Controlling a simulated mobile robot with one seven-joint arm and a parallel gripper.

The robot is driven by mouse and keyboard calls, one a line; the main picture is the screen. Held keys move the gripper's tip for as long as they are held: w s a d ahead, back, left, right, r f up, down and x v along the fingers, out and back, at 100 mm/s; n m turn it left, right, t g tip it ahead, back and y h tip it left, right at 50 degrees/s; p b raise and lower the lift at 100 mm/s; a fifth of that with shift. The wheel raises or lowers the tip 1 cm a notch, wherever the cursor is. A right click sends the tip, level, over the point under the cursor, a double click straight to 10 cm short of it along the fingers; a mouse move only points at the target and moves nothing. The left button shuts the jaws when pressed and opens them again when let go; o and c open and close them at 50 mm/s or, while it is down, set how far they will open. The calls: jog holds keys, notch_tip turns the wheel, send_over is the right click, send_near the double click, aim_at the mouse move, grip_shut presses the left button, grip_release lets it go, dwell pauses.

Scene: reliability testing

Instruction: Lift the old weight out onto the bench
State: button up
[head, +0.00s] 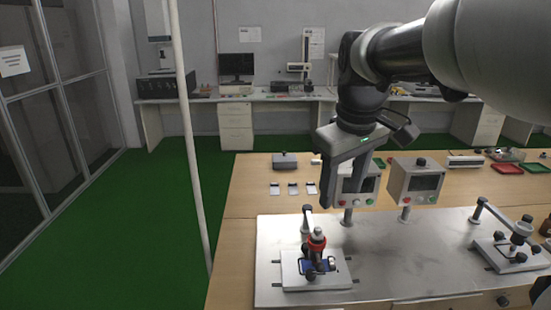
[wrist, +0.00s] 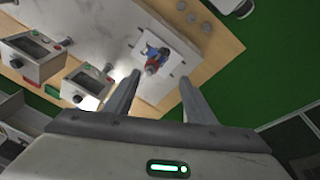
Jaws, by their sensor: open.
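A red piece with a grey knob on top (head: 316,242) sits upright on the left test fixture (head: 290,278), under the fixture's dark arm. I cannot tell whether this red piece is the old weight. A blue part (head: 308,266) lies below it. The wrist view shows the red piece (wrist: 152,69) and the blue part (wrist: 156,51) on the white plate, ahead between the fingertips. My gripper (head: 345,198) is open and empty, well above the fixture and apart from it. It also shows in the wrist view (wrist: 160,85).
The fixture stands on a grey metal bench plate (head: 375,260). Two control boxes with screens (head: 362,183) (head: 415,182) stand behind it. A second fixture (head: 508,252) stands at the right. Several small dark-topped pieces (head: 293,188) lie on the wooden bench (head: 240,225). The plate's middle is clear.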

jog(key=w+d+f+n+g+y+b, duration=0.1)
jog(key=w+f+n, duration=0.15)
jog(key=w, duration=0.25)
jog(key=w+d+f+n, duration=0.1)
jog(key=w+f, duration=0.2)
jog(key=w, duration=0.3)
jog(key=b, duration=0.1)
send_over(318, 228)
jog(key=s+d, duration=0.1)
jog(key=shift+g, duration=0.3)
notch_tip(318, 228, down, 11)
jog(key=shift+s+d+f, duration=0.1)
jog(key=shift+d+f, duration=0.05)
jog(key=shift+f, duration=0.05)
jog(key=shift+w+a+f, duration=0.2)
jog(key=shift+f, duration=0.7)
jog(key=shift+w+a+f, duration=0.2)
jog(key=shift+a+f, duration=0.05)
jog(key=shift+f, duration=0.65)
jog(key=shift+w+a+f, duration=0.2)
jog(key=shift+f, duration=0.7)
grip_shut()
